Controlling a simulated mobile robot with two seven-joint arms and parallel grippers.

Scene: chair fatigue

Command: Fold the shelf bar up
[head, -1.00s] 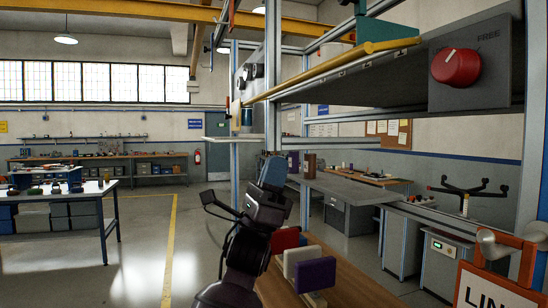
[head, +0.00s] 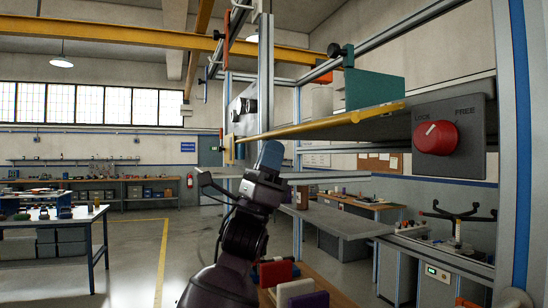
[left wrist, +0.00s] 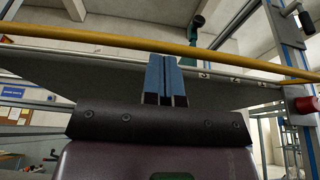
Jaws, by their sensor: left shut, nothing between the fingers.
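The shelf bar is a yellow rail (head: 320,125) along the front edge of a dark raised shelf (head: 385,128). In the head view the shelf shows almost edge-on. My left gripper (head: 271,152) is shut and empty, with its blue fingertips pointing up just under the bar. In the left wrist view the closed fingers (left wrist: 165,65) reach up to the yellow bar (left wrist: 100,39), in front of the shelf's underside (left wrist: 90,78). I cannot tell whether they touch it. My right gripper is in neither view.
A red knob (head: 436,137) on a grey plate marked LOCK and FREE sits at the shelf's right end. A teal panel (head: 375,90) stands above the shelf. Metal frame posts (head: 266,70) rise beside my arm. Coloured blocks (head: 295,290) stand on a wooden surface below.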

